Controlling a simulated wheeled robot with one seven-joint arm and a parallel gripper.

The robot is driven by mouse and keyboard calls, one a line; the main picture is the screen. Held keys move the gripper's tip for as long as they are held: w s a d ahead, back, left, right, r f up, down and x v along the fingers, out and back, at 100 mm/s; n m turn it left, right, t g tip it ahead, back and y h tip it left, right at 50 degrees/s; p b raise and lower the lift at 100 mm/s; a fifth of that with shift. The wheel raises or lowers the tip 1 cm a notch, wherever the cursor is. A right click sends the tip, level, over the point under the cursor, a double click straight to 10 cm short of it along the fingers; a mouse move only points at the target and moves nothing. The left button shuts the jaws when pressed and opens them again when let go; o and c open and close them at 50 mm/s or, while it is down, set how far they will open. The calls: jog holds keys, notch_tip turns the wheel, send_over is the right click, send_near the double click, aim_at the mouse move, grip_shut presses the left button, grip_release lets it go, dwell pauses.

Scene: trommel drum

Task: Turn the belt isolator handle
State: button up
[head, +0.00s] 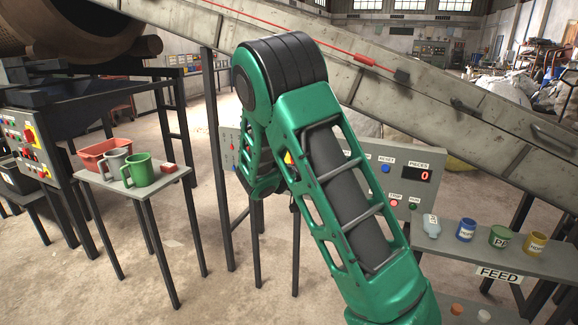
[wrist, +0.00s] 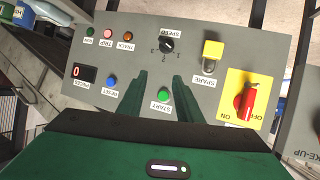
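The belt isolator handle (wrist: 246,100) is red and sits on a yellow plate (wrist: 234,82) with ON and OFF labels, at the right of the grey control panel (wrist: 128,35) in the wrist view. The panel appears upside down there. My gripper (wrist: 159,84) is open and empty, its two dark green fingers apart over the panel near the START button. The handle lies to the right of the fingers, apart from them. In the head view my green arm hides my gripper and much of the panel (head: 385,155).
Near the fingers are the green START button (wrist: 164,95), the black SPEED knob (wrist: 166,45) and a yellow SPARE part (wrist: 212,49). A feed shelf (head: 462,247) holds containers at right; a table (head: 150,188) with mugs stands left. A conveyor (head: 430,95) slopes overhead.

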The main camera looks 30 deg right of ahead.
jog(key=w+a+n+t+h, duration=0.25)
jog(key=w+a+t, duration=0.45)
jog(key=w+a, duration=0.5)
jog(key=shift+y, duration=0.35)
jog(key=x, duration=1.2)
jog(key=shift+w+f, duration=0.15)
jog(key=shift+w, duration=0.1)
